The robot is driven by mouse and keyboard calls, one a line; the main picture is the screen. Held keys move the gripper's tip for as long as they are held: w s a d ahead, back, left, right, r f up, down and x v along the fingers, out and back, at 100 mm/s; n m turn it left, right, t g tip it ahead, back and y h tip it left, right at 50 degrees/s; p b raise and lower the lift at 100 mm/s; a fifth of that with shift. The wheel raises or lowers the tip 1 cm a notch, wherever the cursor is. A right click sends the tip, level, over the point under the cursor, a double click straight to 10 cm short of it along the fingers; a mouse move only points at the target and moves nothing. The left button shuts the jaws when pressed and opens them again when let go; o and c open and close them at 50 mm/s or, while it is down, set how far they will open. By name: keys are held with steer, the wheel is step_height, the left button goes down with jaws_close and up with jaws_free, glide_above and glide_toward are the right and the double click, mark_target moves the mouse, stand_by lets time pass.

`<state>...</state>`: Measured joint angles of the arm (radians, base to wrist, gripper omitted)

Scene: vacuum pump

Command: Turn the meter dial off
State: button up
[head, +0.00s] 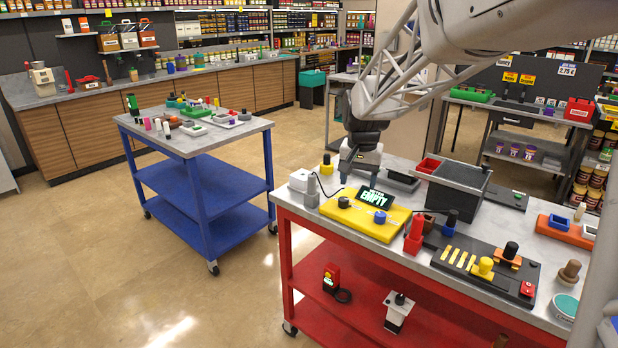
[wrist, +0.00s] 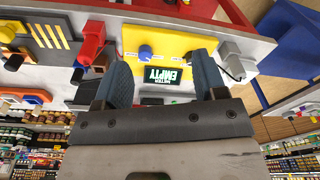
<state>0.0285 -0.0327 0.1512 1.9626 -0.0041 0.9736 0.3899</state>
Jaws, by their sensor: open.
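The meter is a yellow box (head: 366,222) on the red cart's grey top, also in the wrist view (wrist: 165,36). Its dark screen (head: 376,197) is lit and reads "METER EMPTY"; it shows upside down in the wrist view (wrist: 162,75). A blue dial (head: 380,217) sits on one side of the yellow face, also in the wrist view (wrist: 145,52). A black knob (head: 344,202) sits on the other side; the right finger largely covers that side in the wrist view. My gripper (head: 352,165) is open and empty, above and behind the meter, its fingers (wrist: 163,72) apart from both dials.
A grey block with a cable (head: 312,190) stands left of the meter. A red holder (head: 414,236) and a black panel with several knobs (head: 485,265) are right of it. A dark bin (head: 455,190) stands behind. A blue cart (head: 203,190) stands apart at left.

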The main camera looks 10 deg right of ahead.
steer(key=w+f+m, duration=0.1)
steer(key=w+f, duration=0.4)
steer(key=w, duration=0.5)
steer(key=m+g, duration=0.1)
steer(key=m, duration=0.1)
glide_above(344, 199)
step_height(344, 199, down, 7)
steer(key=shift+w, duration=0.15)
steer(key=shift+f, duration=0.1)
steer(key=shift+f, duration=3.8)
steer(key=c, duration=0.9)
